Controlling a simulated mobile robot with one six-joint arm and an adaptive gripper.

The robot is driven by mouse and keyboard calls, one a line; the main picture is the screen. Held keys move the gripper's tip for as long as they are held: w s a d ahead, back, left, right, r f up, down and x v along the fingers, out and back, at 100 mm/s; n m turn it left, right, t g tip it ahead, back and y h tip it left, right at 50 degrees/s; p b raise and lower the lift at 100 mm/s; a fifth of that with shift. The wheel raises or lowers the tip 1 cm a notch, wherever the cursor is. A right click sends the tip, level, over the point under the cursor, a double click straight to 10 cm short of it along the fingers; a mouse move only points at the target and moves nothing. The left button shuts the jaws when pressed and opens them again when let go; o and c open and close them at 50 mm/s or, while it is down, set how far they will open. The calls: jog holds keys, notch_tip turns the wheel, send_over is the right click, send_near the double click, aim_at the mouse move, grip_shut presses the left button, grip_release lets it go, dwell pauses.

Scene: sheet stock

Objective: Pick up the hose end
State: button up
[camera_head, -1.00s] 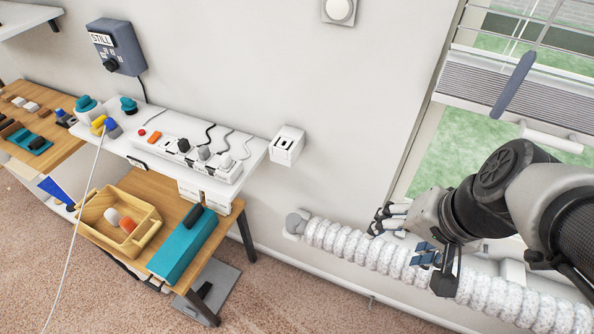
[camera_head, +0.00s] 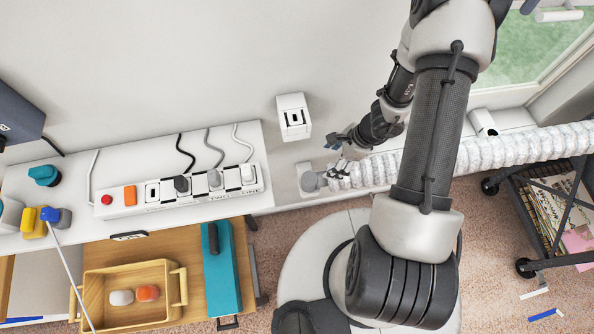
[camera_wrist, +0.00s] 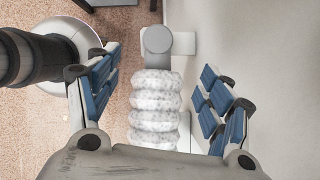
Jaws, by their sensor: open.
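The white, ribbed hose (camera_head: 530,150) runs along the wall and its grey hose end (camera_head: 313,181) sits against a pale plate at the wall's foot. In the wrist view the grey round hose end (camera_wrist: 157,40) is at the top centre, with the white hose ribs (camera_wrist: 155,105) below it. My gripper (camera_head: 338,158) is right at the hose end. In the wrist view my gripper (camera_wrist: 156,85) is open, with one blue-padded finger left of the hose and one right. Gaps show on both sides between pads and hose. The hose's lower part is hidden by my gripper's body.
A white shelf (camera_head: 250,195) with a power strip (camera_head: 180,190) is left of the hose end. A white wall box (camera_head: 293,117) is above it. A wooden tray (camera_head: 85,300) and teal case (camera_head: 220,270) stand lower left. A black cart (camera_head: 510,205) is at right.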

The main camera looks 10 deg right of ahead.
aim_at(311, 178)
jog(key=b+x, duration=0.2)
jog(key=x, duration=0.4)
jog(key=b+x, duration=0.1)
jog(key=x, duration=0.4)
jog(key=b+x, duration=0.2)
jog(key=x, duration=0.4)
jog(key=shift+s+f+b, duration=0.2)
jog(key=shift+f+b, duration=0.15)
jog(key=shift+c, duration=0.4)
jog(key=c, duration=1.1)
jog(key=shift+r, duration=0.15)
